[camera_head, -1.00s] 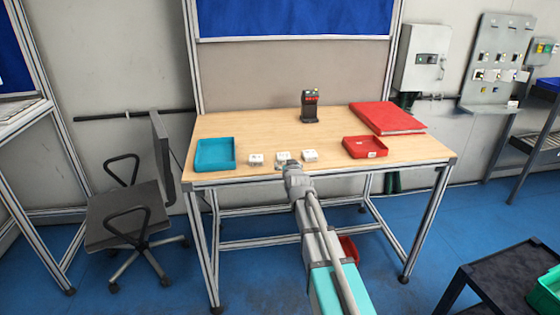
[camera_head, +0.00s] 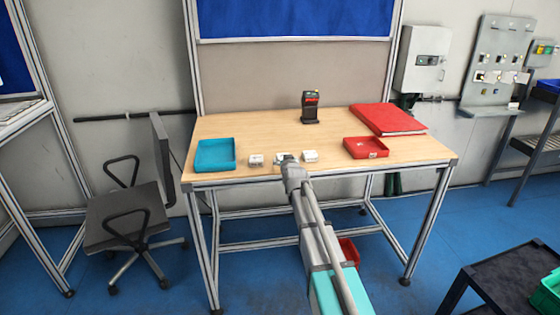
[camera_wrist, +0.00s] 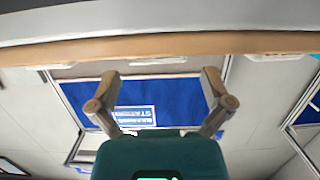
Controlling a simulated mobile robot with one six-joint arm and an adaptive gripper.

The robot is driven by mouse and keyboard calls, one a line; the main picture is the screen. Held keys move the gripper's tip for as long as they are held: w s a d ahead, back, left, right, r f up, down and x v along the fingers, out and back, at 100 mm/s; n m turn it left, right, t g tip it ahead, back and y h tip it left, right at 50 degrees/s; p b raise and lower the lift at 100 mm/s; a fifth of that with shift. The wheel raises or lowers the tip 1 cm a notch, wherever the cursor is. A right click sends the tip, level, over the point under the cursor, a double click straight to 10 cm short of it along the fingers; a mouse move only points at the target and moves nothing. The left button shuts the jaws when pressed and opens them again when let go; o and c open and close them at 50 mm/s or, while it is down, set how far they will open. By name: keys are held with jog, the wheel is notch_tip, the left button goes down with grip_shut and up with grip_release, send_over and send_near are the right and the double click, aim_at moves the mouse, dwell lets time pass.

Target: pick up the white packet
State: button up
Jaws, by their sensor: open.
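Three small white packets lie in a row near the front edge of the table: one on the left (camera_head: 256,160), one on the right (camera_head: 310,156), and a middle one (camera_head: 281,157) partly hidden behind my gripper (camera_head: 290,164). My gripper is at the table's front edge, in front of the middle packet. In the wrist view, which looks upside down, the two fingers of my gripper (camera_wrist: 160,80) are spread apart with nothing between them. A white packet (camera_wrist: 158,60) shows past the table edge, in line with the gap between the fingers.
The wooden table (camera_head: 240,126) carries a teal tray (camera_head: 215,168) at left, a red tray (camera_head: 352,145) at right, a red folder (camera_head: 390,118) and a black scanner (camera_head: 310,108) behind. Bare tabletop lies behind the packets. A chair (camera_head: 125,215) stands at left.

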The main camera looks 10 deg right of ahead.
jog(key=shift+w+d+f+b, duration=0.1)
jog(key=shift+w+f+b, duration=0.2)
jog(key=shift+w, duration=0.8)
jog(key=shift+w+f+b, duration=0.15)
jog(key=shift+w+f, duration=0.1)
jog(key=shift+w, duration=0.85)
jog(key=c, duration=1.1)
